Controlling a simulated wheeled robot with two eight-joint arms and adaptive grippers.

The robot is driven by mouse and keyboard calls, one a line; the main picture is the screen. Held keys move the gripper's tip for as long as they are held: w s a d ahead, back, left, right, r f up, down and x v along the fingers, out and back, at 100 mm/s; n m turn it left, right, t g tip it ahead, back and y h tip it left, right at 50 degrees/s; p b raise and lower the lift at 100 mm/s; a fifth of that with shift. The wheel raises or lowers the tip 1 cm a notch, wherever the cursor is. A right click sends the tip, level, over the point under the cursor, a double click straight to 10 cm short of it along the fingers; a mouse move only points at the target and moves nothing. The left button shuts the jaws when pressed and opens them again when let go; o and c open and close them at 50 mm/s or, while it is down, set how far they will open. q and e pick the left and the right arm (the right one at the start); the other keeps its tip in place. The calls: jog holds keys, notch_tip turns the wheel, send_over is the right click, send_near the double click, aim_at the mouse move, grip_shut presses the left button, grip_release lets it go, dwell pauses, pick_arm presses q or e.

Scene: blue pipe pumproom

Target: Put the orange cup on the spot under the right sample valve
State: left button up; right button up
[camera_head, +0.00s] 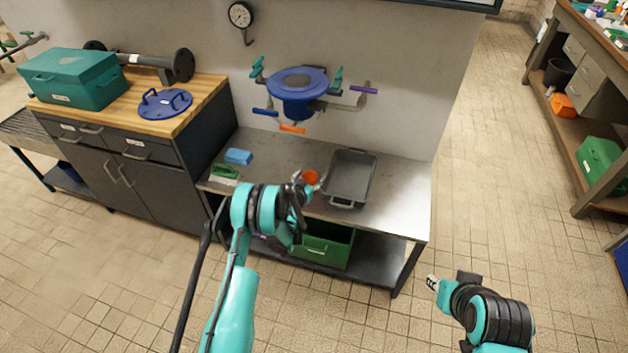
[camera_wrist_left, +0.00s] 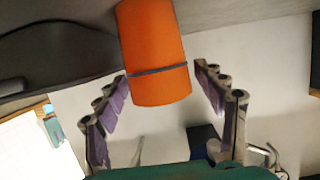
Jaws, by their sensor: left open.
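The orange cup (camera_head: 310,177) stands on the grey metal bench (camera_head: 405,200), just left of a grey tray. My left gripper (camera_head: 308,189) is at the cup, open. In the left wrist view the cup (camera_wrist_left: 155,50) has a dark band and shows between the spread fingers (camera_wrist_left: 162,78), which are not closed on it. The blue-topped pipe unit (camera_head: 298,88) on the wall has a purple handle (camera_head: 364,89) on its right, a blue handle (camera_head: 265,112) on its left and an orange handle (camera_head: 292,128) in front. I cannot make out a marked spot. My right gripper (camera_head: 432,282) is away from the bench; its fingers are too small to judge.
The grey tray (camera_head: 368,178) fills the bench's middle right. A blue sponge (camera_head: 239,156) and a green brush (camera_head: 225,171) lie at the left. A green crate (camera_head: 325,251) is on the lower shelf. The bench's right end is clear.

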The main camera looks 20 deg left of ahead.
pick_arm(q)
jog(key=shift+s+r, duration=0.35)
jog(key=shift+r, duration=0.05)
jog(key=shift+c, duration=0.2)
jog(key=shift+w+f, duration=0.1)
jog(key=shift+f, duration=0.05)
jog(key=c, duration=1)
jog(key=shift+c, duration=0.7)
